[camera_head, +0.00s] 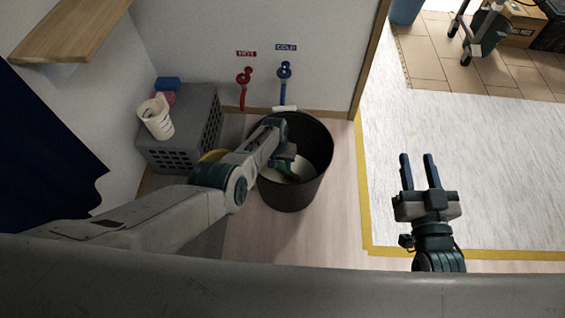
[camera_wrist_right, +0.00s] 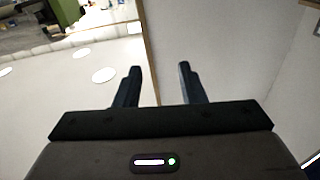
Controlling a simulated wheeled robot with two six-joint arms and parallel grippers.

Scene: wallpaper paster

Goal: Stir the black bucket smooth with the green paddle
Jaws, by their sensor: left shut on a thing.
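The black bucket (camera_head: 300,196) stands upright on the wooden floor beneath the wall taps. Pale contents (camera_head: 297,171) show inside it. My left arm reaches over its left rim, and my left gripper (camera_head: 285,163) is down inside the bucket, shut on what I take to be the green paddle. The paddle itself cannot be made out clearly behind the wrist and gripper. My right gripper (camera_head: 417,158) is open and empty, to the right of the bucket. Its parted fingers also show in the right wrist view (camera_wrist_right: 159,68).
A grey crate (camera_head: 183,150) left of the bucket carries a white roll (camera_head: 155,118) and blue and pink rolls. Red (camera_head: 244,76) and blue (camera_head: 284,72) taps are on the wall. A wooden shelf (camera_head: 75,30) is at upper left. A pale sheet edged with yellow tape lies right.

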